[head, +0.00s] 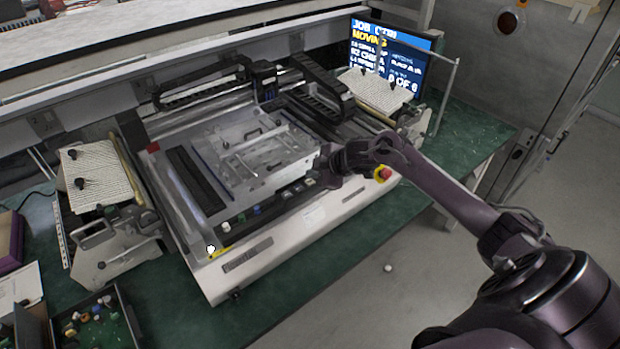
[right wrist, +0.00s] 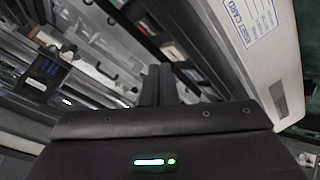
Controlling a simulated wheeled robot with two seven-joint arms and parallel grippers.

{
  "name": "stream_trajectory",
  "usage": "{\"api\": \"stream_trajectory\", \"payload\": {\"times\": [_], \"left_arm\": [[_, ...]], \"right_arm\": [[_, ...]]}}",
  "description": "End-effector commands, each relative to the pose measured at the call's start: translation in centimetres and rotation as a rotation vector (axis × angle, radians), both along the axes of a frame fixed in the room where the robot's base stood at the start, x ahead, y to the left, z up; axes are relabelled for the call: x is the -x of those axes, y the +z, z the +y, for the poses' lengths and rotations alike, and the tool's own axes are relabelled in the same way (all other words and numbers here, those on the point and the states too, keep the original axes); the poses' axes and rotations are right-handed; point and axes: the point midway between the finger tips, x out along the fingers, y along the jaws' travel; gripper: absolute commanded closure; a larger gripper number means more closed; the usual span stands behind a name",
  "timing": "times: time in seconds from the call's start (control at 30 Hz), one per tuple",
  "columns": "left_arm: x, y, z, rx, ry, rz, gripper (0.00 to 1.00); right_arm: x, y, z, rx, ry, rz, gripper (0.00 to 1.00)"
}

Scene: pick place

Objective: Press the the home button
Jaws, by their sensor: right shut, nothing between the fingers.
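The machine (head: 330,215) stands on a green bench, with a row of small buttons along its dark front strip. I cannot read which one is the home button. My right gripper (head: 328,158) is over the right end of this strip, shut and empty, and hides part of it. In the right wrist view its shut fingers (right wrist: 158,82) point at the strip, where a pale lit button (right wrist: 172,52) shows close by. Contact cannot be told. My left gripper is out of view.
A red emergency stop (head: 384,173) on yellow sits at the machine's front right, close under my right arm. A screen (head: 390,58) reading "MOVING" stands at the back right. A tray of small parts (head: 95,325) lies at the front left.

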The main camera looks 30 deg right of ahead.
Motion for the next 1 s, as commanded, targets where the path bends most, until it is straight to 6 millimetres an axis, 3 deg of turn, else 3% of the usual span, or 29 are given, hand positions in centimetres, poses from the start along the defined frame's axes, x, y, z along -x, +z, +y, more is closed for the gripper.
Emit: {"api": "stream_trajectory", "payload": {"times": [0.43,1.0], "left_arm": [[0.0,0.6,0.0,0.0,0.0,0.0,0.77],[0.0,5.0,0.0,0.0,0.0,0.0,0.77]], "right_arm": [[0.0,0.7,0.0,0.0,0.0,-0.001,1.0],[0.0,5.5,0.0,0.0,0.0,-0.001,1.0]]}}
